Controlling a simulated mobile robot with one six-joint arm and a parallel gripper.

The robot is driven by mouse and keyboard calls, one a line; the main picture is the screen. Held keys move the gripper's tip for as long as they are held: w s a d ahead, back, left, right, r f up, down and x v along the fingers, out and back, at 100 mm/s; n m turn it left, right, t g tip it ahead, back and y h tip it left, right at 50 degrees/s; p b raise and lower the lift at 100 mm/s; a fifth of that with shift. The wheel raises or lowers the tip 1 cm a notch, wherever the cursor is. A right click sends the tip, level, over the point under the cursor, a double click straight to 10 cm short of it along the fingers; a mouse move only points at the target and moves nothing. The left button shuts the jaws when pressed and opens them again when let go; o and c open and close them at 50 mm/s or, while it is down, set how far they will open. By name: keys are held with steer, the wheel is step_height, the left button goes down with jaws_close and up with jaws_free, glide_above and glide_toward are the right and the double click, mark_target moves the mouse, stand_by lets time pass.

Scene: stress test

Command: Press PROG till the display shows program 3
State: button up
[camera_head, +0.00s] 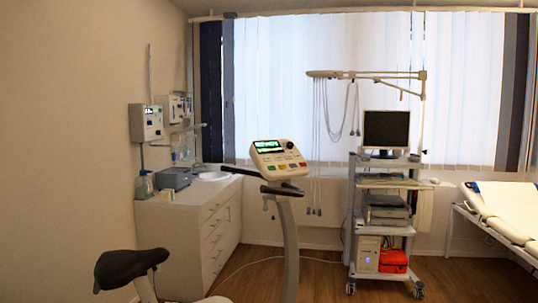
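An exercise bike stands in the middle of the view, with a tilted control console (279,160) on top of its post. The console has a small lit green display (267,145) and a row of coloured buttons below it. The lettering on the buttons and the display's number are too small to read, so I cannot tell which button is PROG or which program shows. My gripper is not in view.
The bike's black seat (130,267) is at the lower left. A white cabinet (190,235) with a sink stands behind it on the left. A wheeled equipment cart (382,230) with a monitor is right of the bike, and an examination couch (505,213) is at the far right. Wooden floor shows between them.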

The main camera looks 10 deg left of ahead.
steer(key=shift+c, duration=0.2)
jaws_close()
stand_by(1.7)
